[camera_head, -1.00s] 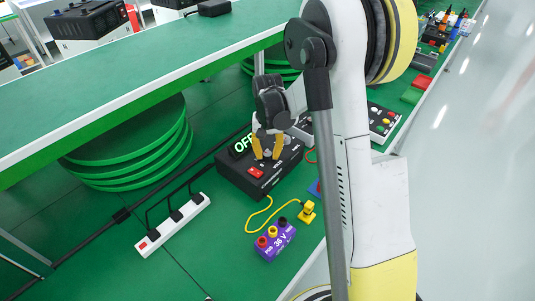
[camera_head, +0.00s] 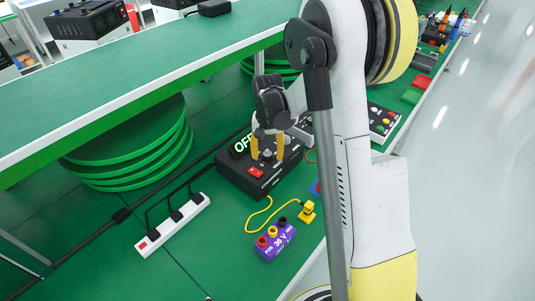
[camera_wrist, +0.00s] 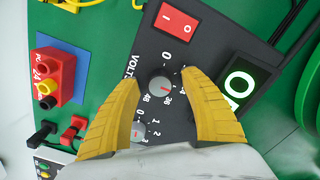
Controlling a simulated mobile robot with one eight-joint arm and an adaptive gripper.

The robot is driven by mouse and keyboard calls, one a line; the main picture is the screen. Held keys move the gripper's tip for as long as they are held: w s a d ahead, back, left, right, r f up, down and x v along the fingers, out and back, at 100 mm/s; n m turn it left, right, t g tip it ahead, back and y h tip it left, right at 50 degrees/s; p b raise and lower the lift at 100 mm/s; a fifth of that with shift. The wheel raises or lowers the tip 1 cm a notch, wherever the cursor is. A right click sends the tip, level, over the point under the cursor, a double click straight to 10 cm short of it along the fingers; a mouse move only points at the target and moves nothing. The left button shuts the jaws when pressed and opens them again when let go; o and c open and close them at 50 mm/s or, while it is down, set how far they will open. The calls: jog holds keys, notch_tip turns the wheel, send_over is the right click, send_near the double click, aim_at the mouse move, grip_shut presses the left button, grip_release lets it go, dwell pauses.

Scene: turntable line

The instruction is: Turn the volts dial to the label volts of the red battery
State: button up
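The volts dial (camera_wrist: 160,88) is a grey knob with a red pointer mark on the black power supply (camera_head: 229,177), beside the printed word VOLTS. The numbers 0, 36 and 48 show around it; others are hidden. My gripper (camera_wrist: 158,78) is open. Its yellow fingers stand on either side of the dial, with gaps visible. The red battery (camera_wrist: 61,77) has a sideways label that seems to read 24, and black and yellow sockets. My arm hides it in the head view.
A second grey dial (camera_wrist: 138,131) is close to the left finger. A purple 36 V battery (camera_head: 274,242) and white power strip (camera_head: 172,224) lie nearby. A shelf (camera_head: 130,80) overhangs behind.

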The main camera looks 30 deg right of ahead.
aim_at(267, 154)
notch_tip(267, 154, up, 12)
dwell(0.5)
dwell(0.3)
jog(key=s+a+r+n+t, duration=0.3)
jog(key=s+a+r, duration=0.45)
jog(key=s, duration=0.25)
jog(key=s+a+n+t, duration=0.3)
jog(key=s+a+t, duration=0.1)
jog(key=s, duration=0.6)
jog(key=shift+s+f+n, duration=0.3)
jog(key=shift+s+f, duration=0.1)
